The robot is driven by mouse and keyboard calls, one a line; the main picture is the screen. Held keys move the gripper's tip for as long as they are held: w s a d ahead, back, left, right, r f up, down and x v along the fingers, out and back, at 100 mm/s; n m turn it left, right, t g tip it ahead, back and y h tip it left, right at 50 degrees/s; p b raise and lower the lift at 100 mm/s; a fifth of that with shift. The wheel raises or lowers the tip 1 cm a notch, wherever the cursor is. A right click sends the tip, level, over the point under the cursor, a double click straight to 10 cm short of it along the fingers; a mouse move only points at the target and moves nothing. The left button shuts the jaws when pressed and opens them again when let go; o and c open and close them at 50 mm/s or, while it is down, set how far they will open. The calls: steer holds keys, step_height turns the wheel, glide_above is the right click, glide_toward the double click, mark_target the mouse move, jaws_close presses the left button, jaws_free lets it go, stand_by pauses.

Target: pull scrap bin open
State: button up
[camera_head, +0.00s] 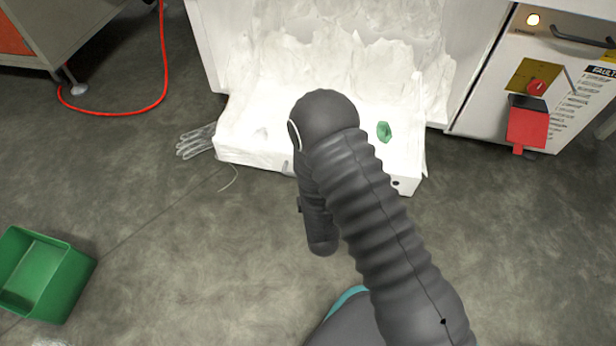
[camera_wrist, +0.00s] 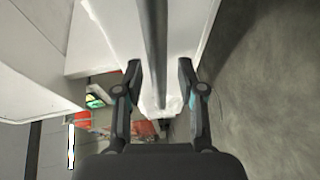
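The scrap bin (camera_head: 250,152) is a white, low-fronted box heaped with crumpled white film, in the upper middle of the head view. My dark arm covers the middle of its front. In the wrist view my gripper (camera_wrist: 159,67) is open, with its two fingers apart. A long grey bar (camera_wrist: 154,45), apparently the bin's handle, runs between the fingers, with a gap visible on each side. Whether the bar lies at fingertip depth I cannot tell. In the head view the fingers are hidden by my arm.
A white control cabinet (camera_head: 560,90) stands right, a green crate (camera_head: 75,285) lower left, a red hose (camera_head: 110,111) upper left. The floor before the bin is mostly clear.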

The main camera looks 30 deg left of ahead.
steer(key=v, duration=0.7)
steer(key=shift+s+d, duration=0.15)
steer(key=shift+d, duration=0.05)
stand_by(0.4)
